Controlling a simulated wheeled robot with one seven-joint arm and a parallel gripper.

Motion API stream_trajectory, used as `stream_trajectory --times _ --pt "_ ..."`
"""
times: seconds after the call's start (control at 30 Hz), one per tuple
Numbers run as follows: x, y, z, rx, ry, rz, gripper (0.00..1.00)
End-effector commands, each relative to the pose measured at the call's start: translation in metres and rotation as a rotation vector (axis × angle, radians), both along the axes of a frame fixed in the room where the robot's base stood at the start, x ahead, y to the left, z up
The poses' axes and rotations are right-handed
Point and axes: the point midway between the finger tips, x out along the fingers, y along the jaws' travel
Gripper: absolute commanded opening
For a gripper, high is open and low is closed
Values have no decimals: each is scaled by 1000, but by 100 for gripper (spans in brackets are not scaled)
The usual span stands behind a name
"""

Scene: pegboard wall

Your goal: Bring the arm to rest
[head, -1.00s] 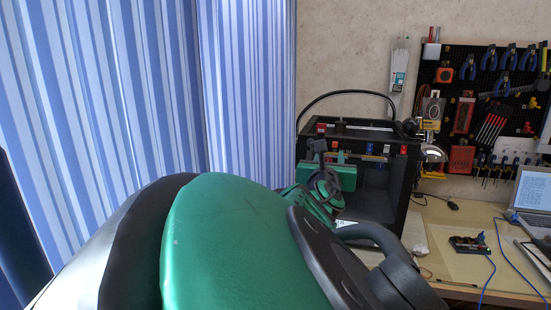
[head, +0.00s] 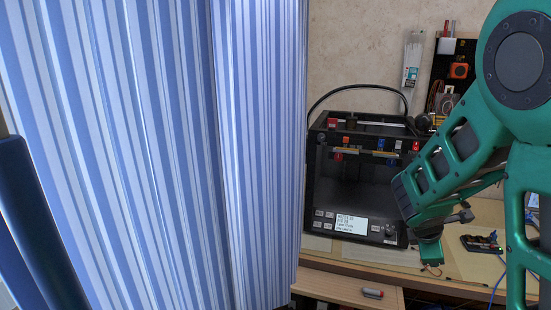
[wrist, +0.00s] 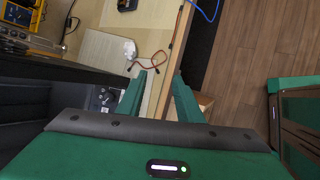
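My green arm (head: 465,150) fills the right side of the head view, bent and reaching down in front of the workbench. In the wrist view, my gripper (wrist: 160,85) shows two green fingers spread apart with nothing between them. They hang over the front edge of the workbench (wrist: 160,70). In the head view, the gripper end is low by the printer's right front corner, mostly hidden by the arm links, and whether it touches anything there is unclear.
A black 3D printer (head: 320,190) stands left of the arm. A marker (head: 372,293) lies on a lower wooden surface (head: 340,288). A small circuit board (head: 482,243) sits on the bench. A blue striped curtain (head: 150,150) covers the left. In the wrist view, wooden floor (wrist: 255,50) is clear.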

Motion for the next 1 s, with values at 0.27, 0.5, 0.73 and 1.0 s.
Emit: stream_trajectory --times 0.27,0.5,0.73,1.0 --pt "-69 -18 -20 304 -9 -404 33" --pt "-125 -18 -14 504 -30 -742 33" --pt "-176 -13 4 645 -63 -1055 33" --pt "-236 -2 32 741 -121 -1411 33"
